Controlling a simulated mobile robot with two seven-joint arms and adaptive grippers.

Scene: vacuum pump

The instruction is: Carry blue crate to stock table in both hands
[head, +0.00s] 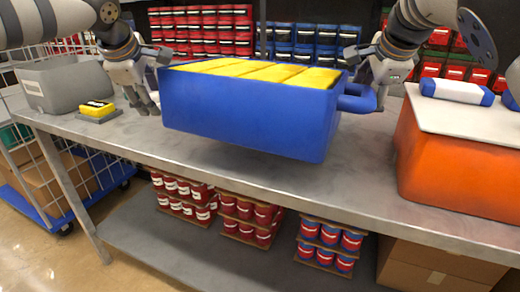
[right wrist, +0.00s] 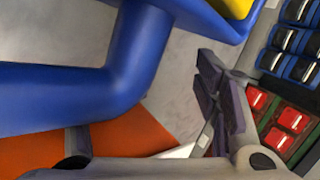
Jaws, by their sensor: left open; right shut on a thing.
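The blue crate (head: 245,118) is in the middle of the head view, over the grey metal table (head: 130,135). It holds several yellow items (head: 265,71). A dark shadow lies under its front and right side; I cannot tell whether its left end touches the table. My right gripper (head: 372,78) is shut on the crate's right handle (head: 357,98); the handle also fills much of the right wrist view (right wrist: 140,65). My left gripper (head: 148,100) is open just beside the crate's left end, where any handle is hidden. Which table is the stock table is not clear.
A grey bin (head: 65,85) and a yellow-topped block (head: 97,109) stand at left. An orange container (head: 450,160) with a pale lid stands at right. Red and blue bins (head: 300,45) line the back. Red tins (head: 185,195) sit on the lower shelf. A wire cart (head: 50,165) stands left.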

